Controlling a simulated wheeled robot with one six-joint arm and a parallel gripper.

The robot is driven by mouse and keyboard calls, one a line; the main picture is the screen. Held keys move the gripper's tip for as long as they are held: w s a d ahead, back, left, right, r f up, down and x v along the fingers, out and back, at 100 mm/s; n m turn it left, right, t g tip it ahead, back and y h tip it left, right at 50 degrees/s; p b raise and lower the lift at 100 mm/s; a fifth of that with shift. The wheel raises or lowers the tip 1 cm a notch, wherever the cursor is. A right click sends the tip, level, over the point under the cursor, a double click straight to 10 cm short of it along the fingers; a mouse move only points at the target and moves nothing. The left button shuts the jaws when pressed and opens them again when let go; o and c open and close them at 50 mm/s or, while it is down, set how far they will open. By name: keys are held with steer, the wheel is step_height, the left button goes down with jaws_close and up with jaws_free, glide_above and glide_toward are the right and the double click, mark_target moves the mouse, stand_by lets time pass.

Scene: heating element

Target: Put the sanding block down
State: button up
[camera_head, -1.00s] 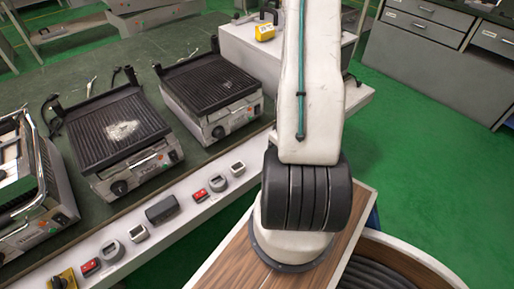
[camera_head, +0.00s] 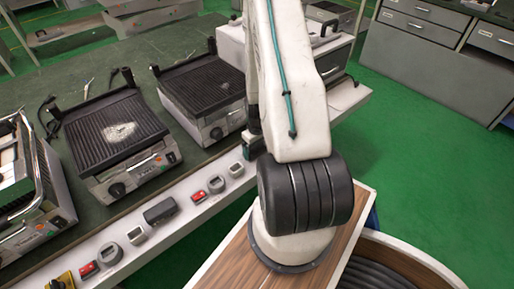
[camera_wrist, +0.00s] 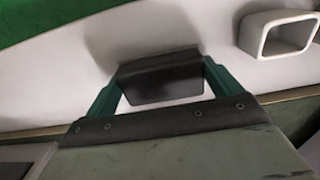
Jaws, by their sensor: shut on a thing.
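The sanding block (camera_wrist: 158,78) is a dark grey block between the two green fingers of my gripper (camera_wrist: 158,85) in the wrist view. My gripper is shut on it, with a finger at each end. A pale surface lies behind the block; I cannot tell whether the block touches it.
A grey square ring (camera_wrist: 277,34) is close to the right of the block. Switches, rings and a dark block (camera_head: 160,211) line the ledge. Contact grills (camera_head: 203,85) stand on the green bench behind it. Green floor (camera_head: 400,130) lies to the right.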

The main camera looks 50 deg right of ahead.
steer(key=o, duration=1)
steer(key=shift+f, duration=0.1)
step_height(320, 180, up, 12)
step_height(320, 180, up, 11)
glide_above(257, 148)
steer(key=w+a, duration=0.3)
steer(key=a, duration=0.3)
steer(key=a+r+n, duration=0.1)
steer(key=a+r, duration=0.9)
steer(key=r, duration=0.1)
steer(key=shift+n+t, duration=0.6)
steer(key=shift+n, duration=0.3)
steer(key=s+a+r, duration=0.4)
steer(key=s, duration=0.1)
steer(key=s+a+r, duration=0.4)
steer(key=s+a, duration=0.1)
steer(key=s+a+r, duration=0.4)
steer(key=s+a, duration=0.1)
steer(key=shift+s+a, duration=0.15)
steer(key=shift+a, duration=0.05)
